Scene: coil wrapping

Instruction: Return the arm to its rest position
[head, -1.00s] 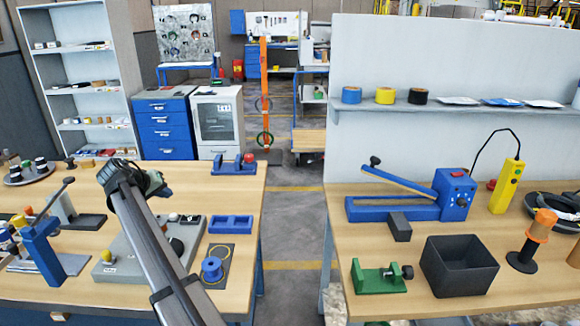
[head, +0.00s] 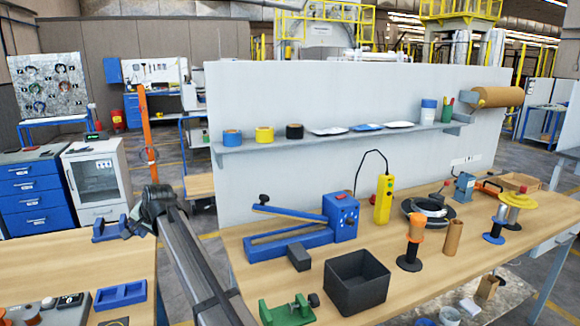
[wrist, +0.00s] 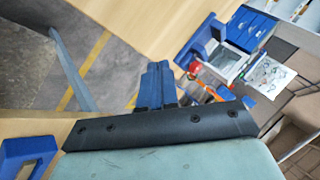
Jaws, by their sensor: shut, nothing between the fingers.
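My arm reaches up from the bottom of the head view, and its dark end (head: 160,203) is over the gap between the two benches. The fingers point away there and I cannot make them out. In the wrist view my gripper (wrist: 156,75) shows as two blue fingers closed together, with nothing between them. It is in the air, apart from the bench tops, with the floor and a bench edge seen beyond it.
The right bench (head: 420,262) holds a black bin (head: 357,280), a blue lever tool (head: 300,228), a green fixture (head: 289,311) and several spools. The left bench (head: 128,262) holds a blue tray (head: 121,295). A grey panel with a shelf (head: 330,139) stands behind the right bench.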

